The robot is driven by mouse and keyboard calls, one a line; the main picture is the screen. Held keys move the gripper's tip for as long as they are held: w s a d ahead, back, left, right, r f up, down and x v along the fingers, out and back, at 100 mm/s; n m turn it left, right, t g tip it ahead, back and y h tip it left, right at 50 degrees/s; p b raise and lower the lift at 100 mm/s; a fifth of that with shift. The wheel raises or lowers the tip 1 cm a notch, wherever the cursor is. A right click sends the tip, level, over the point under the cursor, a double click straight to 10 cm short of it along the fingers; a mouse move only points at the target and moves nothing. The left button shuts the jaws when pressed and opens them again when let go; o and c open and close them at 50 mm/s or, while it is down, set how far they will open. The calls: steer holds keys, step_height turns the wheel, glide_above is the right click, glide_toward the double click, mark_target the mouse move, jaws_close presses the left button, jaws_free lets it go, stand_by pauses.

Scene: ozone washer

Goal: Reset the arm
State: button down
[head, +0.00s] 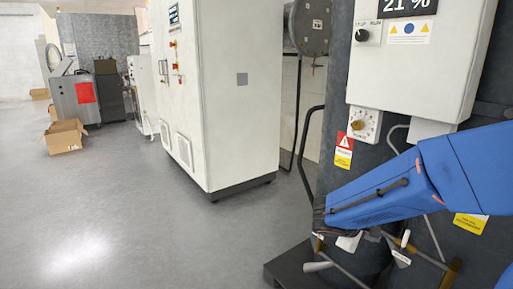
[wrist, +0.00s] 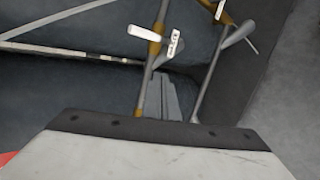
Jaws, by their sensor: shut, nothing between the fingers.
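My blue arm reaches in from the right in the head view, low in front of the dark washer unit (head: 345,90). My gripper (head: 318,238) is at its lower left end, close to the pipes and valve handles at the foot of the unit. In the wrist view my gripper's grey ridged fingers (wrist: 165,88) are together with nothing between them. A white-tagged valve handle (wrist: 173,44) and brass-fitted pipes lie just beyond them. I cannot tell whether the fingers touch a pipe.
A white control box (head: 415,60) with a knob and a display reading 21 % is above my arm. A tall white cabinet (head: 235,110) stands left of the unit. An open cardboard box (head: 66,138) lies on the far floor. The grey floor (head: 150,220) at left is clear.

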steer(key=s+r+m+g+y, duration=0.2)
steer(key=s+m+y, duration=0.25)
steer(key=s, duration=0.95)
steer(key=s+a+r+m+t+y, duration=0.2)
steer(key=s+a+y, duration=0.3)
steer(key=s, duration=0.5)
steer(key=shift+s+a+r+m, duration=0.2)
steer(key=shift+a+r+m, duration=0.3)
steer(key=shift+a, duration=0.75)
